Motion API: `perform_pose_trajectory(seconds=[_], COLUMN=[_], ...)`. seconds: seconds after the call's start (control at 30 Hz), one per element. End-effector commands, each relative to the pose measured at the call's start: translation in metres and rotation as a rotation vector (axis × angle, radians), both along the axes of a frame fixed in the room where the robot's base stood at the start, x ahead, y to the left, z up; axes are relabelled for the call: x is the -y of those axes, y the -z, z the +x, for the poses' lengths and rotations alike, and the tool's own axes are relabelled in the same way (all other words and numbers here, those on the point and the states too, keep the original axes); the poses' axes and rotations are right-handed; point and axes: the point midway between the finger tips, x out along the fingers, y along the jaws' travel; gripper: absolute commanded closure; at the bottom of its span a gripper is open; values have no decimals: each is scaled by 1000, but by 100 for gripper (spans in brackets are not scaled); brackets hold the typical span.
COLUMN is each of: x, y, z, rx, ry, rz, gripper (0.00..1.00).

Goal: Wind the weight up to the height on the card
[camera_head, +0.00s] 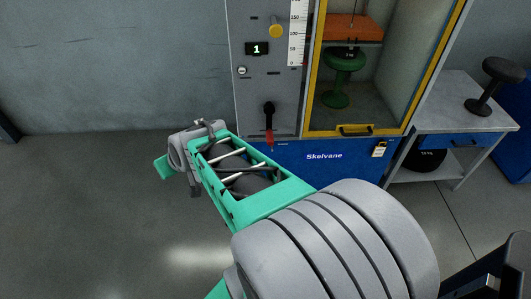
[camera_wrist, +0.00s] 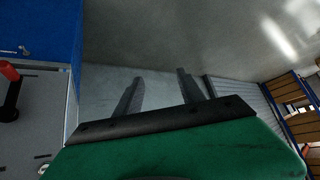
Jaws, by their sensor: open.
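Low on the panel is a black crank (camera_head: 268,109) with a red handle (camera_head: 269,140); the red handle also shows at the left edge of the wrist view (camera_wrist: 9,71). An orange slab (camera_head: 352,27), possibly the weight, is above a green stool (camera_head: 343,65) inside the yellow-framed cabinet. I cannot make out a height card. My gripper (camera_wrist: 158,88) is open and empty, left of the crank and apart from it.
The cabinet door's yellow frame (camera_head: 433,70) has a dark handle (camera_head: 355,130). Floor at left (camera_head: 80,210) is clear.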

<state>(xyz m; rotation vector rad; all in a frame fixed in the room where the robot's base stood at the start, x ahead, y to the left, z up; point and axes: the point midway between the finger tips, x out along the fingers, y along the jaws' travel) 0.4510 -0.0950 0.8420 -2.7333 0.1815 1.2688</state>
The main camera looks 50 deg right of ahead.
Motion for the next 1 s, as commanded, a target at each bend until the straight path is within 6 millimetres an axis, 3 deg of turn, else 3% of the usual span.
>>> perform_pose_trajectory(seconds=[0.03,0.1,0.17,0.23,0.3,0.4,0.5,0.6,1.0], x=[36,87,135,190,237,284,306,315,364], y=[64,96,121,144,160,171,172,167,165], z=[10,21,20,5,-21,-62,-88,-92,-47], rx=[87,242,375,522,650,783,851,874,873], ry=[77,179,282,412,539,683,764,785,782], rz=[2,-12,-35,-76,-129,-201,-245,-261,-261], gripper=[54,54,54,54,54,54,54,54,54])
